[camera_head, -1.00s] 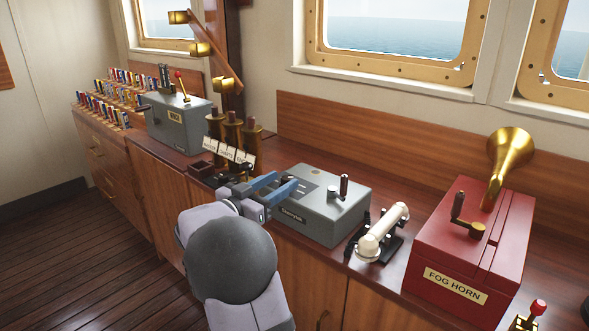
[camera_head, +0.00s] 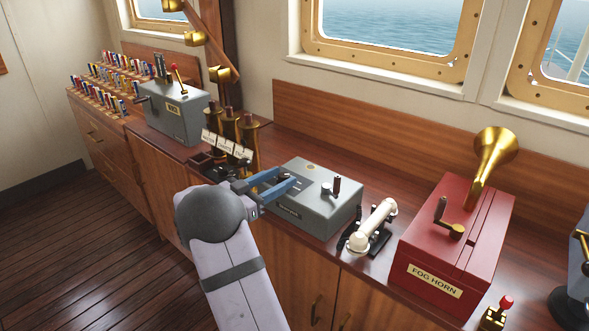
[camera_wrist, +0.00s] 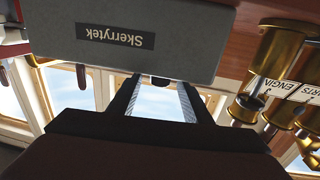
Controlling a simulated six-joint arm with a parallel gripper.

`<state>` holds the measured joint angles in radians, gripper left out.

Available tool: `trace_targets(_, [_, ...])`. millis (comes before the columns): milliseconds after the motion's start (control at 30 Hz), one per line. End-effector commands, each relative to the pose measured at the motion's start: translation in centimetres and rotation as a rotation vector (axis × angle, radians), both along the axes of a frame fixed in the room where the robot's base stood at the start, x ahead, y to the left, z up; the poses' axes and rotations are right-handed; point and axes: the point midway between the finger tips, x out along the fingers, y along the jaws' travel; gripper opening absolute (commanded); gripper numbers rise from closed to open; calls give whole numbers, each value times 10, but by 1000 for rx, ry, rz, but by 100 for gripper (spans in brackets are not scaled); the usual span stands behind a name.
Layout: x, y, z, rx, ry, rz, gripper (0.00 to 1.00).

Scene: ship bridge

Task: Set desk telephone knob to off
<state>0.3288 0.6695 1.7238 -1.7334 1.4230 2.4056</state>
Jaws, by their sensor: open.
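A white handset on a black cradle (camera_head: 373,228), which looks like the desk telephone, stands on the counter right of a grey box (camera_head: 312,208). No knob on the telephone can be made out at this size. The grey box has a dark upright lever (camera_head: 337,186) and dials on top. My gripper (camera_head: 287,181) is open, its blue fingers at the box's left side, overlapping its top in the picture. Whether they touch it is unclear. The wrist view shows the box's front with a "Skerrytek" label (camera_wrist: 115,36) upside down, beyond the gripper fingers (camera_wrist: 160,90); nothing is clearly held.
A red fog horn box (camera_head: 455,245) with a brass horn stands right of the telephone. Brass tubes with labels (camera_head: 230,138) stand left of the grey box, close to my gripper. Another grey lever box (camera_head: 177,112) is farther left. Bare counter shows behind the telephone.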

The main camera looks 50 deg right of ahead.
Motion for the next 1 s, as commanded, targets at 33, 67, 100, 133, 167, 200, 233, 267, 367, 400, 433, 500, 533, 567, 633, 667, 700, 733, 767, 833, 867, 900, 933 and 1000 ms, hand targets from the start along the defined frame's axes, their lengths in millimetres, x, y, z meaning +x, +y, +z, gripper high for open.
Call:
trace_targets(33, [-1, -6, 1, 1, 0, -3, 45])
trace_targets(67, [-2, -10, 1, 1, 1, -3, 45])
trace_targets(100, [-3, -15, 1, 1, 1, -3, 45])
trace_targets(133, [-3, -19, 1, 1, 1, -3, 45])
trace_targets(167, [-3, -23, 1, 1, 1, -3, 45])
trace_targets(200, [-4, -29, 1, 1, 0, -4, 45])
trace_targets(233, [-4, -32, 1, 2, 0, -3, 45])
trace_targets(267, [-5, -36, 1, 1, 1, -2, 45])
trace_targets(367, [-6, -47, 1, 1, 0, -2, 45])
trace_targets(400, [-6, -51, 1, 2, 0, -1, 45])
trace_targets(433, [-6, -53, 1, 1, 0, -1, 45])
trace_targets(500, [-7, -58, 1, 1, 0, 0, 45])
trace_targets(533, [-7, -59, 1, 1, 0, 0, 45])
trace_targets(567, [-7, -60, 1, 1, 0, 0, 45])
trace_targets(633, [-7, -61, 0, 1, 0, 0, 45])
trace_targets(667, [-7, -62, 0, 1, 0, 0, 45])
trace_targets(700, [-7, -62, 0, 1, 0, 1, 45])
trace_targets(733, [-7, -62, 0, 1, 0, 1, 45])
trace_targets(767, [-7, -62, 0, 1, 0, 1, 45])
trace_targets(833, [-7, -62, 0, 1, 0, 1, 45])
trace_targets(867, [-7, -62, 0, 1, 0, 1, 45])
trace_targets(900, [-7, -62, 0, 1, 0, 1, 38])
trace_targets(933, [-7, -62, 0, 1, 0, 1, 30])
trace_targets(1000, [-7, -62, 0, 1, 0, 1, 14])
